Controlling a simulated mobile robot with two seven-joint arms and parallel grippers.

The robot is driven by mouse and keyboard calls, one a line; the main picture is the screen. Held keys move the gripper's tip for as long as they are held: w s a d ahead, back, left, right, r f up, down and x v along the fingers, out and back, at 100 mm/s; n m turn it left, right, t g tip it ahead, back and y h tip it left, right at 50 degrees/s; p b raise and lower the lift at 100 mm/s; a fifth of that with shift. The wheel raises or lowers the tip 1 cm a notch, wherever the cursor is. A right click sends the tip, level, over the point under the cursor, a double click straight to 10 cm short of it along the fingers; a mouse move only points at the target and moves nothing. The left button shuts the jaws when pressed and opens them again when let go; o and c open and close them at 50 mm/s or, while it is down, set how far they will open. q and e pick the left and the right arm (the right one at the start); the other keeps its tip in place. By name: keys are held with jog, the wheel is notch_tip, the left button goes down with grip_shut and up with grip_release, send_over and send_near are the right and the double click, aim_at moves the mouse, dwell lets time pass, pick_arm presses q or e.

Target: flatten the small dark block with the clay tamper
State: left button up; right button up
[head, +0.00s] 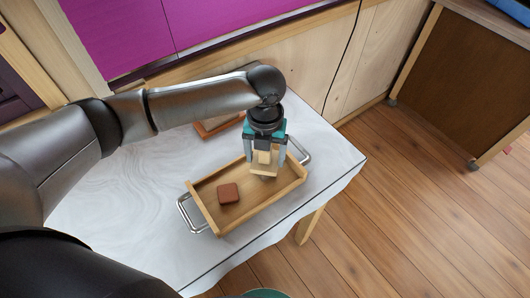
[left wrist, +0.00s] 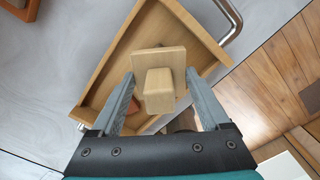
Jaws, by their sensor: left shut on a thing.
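The small block (head: 228,193) is reddish brown, squarish, and lies in the left half of a wooden tray (head: 246,212) with metal handles. My left gripper (head: 265,165) points down over the right part of the tray, shut on the clay tamper (head: 263,170), a pale wooden tool with a square plate. The tamper is right of the block and apart from it in the head view. In the left wrist view the tamper (left wrist: 160,88) sits between the fingers and hides most of the block (left wrist: 134,108). I cannot tell whether its plate touches the tray. My right gripper is not in view.
The tray stands on a white marbled table (head: 130,215) near its front right edge. A second reddish-brown wooden container (head: 210,128) lies behind my left arm. A wooden wall with purple panels is behind. A brown cabinet (head: 460,85) stands at the right; wood floor lies between.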

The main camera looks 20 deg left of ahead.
pick_arm(q)
jog(key=shift+s+f+p, duration=0.1)
jog(key=shift+f+p, duration=0.5)
jog(key=shift+p, duration=0.3)
dwell(2.7)
jog(key=shift+f+p, duration=0.8)
dwell(3.6)
